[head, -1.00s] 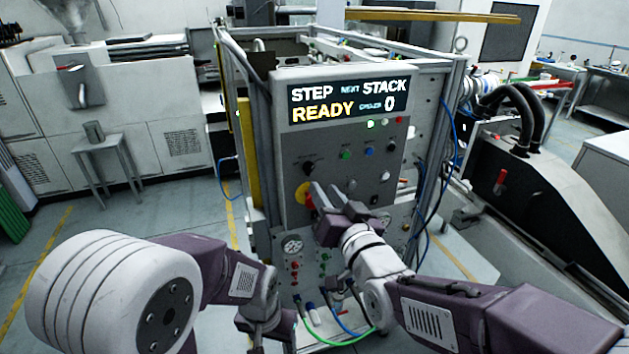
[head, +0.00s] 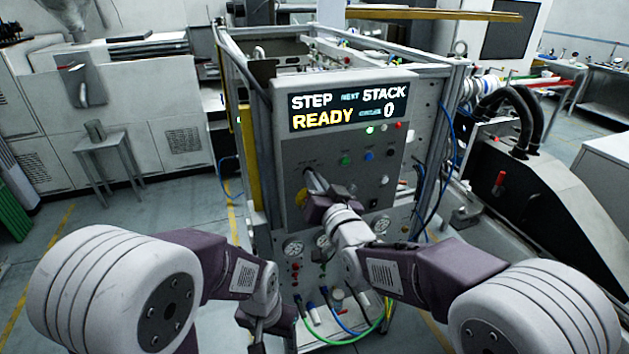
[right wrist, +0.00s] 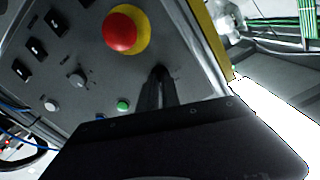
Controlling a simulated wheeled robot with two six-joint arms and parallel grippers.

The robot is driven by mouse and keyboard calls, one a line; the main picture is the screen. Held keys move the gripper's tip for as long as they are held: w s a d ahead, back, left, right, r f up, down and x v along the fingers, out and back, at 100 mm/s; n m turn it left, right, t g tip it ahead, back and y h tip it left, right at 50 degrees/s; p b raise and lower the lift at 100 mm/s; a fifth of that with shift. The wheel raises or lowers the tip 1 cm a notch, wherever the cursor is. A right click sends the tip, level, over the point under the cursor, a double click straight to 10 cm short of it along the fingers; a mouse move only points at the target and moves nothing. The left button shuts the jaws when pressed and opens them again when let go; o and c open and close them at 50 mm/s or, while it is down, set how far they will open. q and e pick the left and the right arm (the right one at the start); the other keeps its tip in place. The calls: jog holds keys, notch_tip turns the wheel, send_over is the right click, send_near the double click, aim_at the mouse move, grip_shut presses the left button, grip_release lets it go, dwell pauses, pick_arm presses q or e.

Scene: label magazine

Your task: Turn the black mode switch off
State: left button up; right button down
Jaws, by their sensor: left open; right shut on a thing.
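The black mode switch (right wrist: 159,71) is on the grey front panel (head: 345,160), at its left below the display. I cannot tell the switch's angle. My left gripper (head: 268,335) is open and empty, low in front of the machine near the bottom edge.
A red emergency stop on a yellow plate (right wrist: 121,31) is close to my right fingers. A green button (right wrist: 123,105) and a grey knob (right wrist: 77,79) are nearby. The display (head: 348,104) reads STEP, READY.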

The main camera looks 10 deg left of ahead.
jog(key=n+b, duration=0.7)
jog(key=n, duration=1.1)
dwell(0.4)
dwell(0.4)
jog(key=c, duration=1.6)
grip_release()
jog(key=shift+o, duration=0.2)
jog(key=shift+s, duration=0.1)
